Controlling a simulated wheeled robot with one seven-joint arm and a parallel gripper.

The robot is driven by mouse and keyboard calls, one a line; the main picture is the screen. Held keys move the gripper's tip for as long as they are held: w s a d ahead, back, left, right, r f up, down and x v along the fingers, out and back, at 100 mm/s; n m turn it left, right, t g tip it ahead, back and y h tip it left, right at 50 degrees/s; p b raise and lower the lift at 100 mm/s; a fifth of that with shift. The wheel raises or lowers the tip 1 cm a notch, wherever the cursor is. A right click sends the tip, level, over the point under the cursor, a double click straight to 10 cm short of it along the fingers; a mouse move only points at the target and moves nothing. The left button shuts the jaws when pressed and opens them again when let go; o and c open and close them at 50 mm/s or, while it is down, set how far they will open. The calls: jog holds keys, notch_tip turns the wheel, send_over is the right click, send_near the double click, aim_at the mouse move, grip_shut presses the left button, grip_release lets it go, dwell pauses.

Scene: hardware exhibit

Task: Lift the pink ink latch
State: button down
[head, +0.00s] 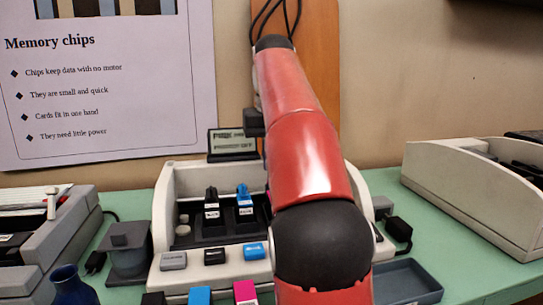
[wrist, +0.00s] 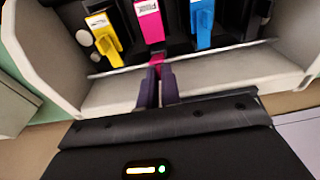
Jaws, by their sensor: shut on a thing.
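The pink ink latch (wrist: 150,24) is in the wrist view, in the row of latches inside the pale printer (head: 166,225). It has a white label, and its lower tip reaches down between my fingers. My gripper (wrist: 157,76) is shut on that tip, with one purple finger on each side. I cannot tell whether the latch has lifted. In the head view my red arm hides my gripper and nearly all of the pink latch.
A yellow latch (wrist: 103,36) and a blue latch (wrist: 202,22) flank the pink one closely. A small display (head: 233,143) stands behind the printer. A blue vase (head: 70,287) is at front left, and a grey tray (head: 405,284) lies at right.

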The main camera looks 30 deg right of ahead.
jog(key=c, duration=1.6)
grip_release()
